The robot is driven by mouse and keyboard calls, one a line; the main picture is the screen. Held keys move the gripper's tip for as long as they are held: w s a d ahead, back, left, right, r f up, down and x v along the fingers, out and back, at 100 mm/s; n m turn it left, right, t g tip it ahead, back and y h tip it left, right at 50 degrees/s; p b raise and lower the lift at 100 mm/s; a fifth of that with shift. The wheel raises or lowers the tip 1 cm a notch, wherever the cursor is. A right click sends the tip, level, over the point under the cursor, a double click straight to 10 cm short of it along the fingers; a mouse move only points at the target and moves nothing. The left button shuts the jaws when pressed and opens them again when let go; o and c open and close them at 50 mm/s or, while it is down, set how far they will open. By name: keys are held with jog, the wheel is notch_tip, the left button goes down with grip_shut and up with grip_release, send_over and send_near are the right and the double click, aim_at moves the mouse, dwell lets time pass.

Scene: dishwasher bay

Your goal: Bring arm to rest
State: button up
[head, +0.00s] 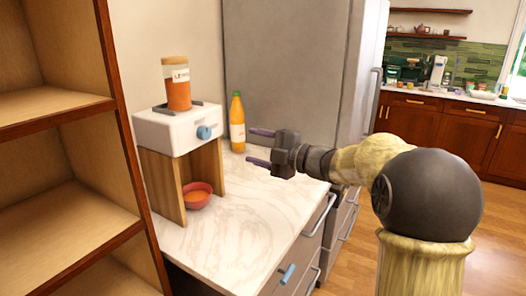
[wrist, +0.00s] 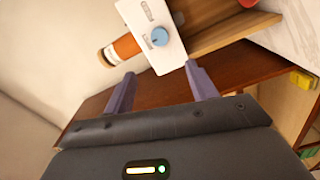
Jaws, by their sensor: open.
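My gripper (head: 260,147) is open and empty above the marble counter, to the right of a white dispenser (head: 178,128) on wooden legs. The two purple fingers stand apart and point left toward the dispenser; they touch nothing that I can see. In the wrist view the gripper (wrist: 159,72) has the white dispenser body (wrist: 150,25) with its blue knob (wrist: 159,37) beyond the fingertips. The arm reaches out from the right side of the head view.
An orange jar (head: 177,85) stands on the dispenser and a red bowl (head: 196,196) with orange contents sits beneath. An orange bottle (head: 237,122) stands near the grey fridge (head: 285,70). A wooden shelf (head: 60,110) is at left. The counter (head: 245,225) front is clear.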

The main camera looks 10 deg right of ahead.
jog(key=shift+v, duration=0.8)
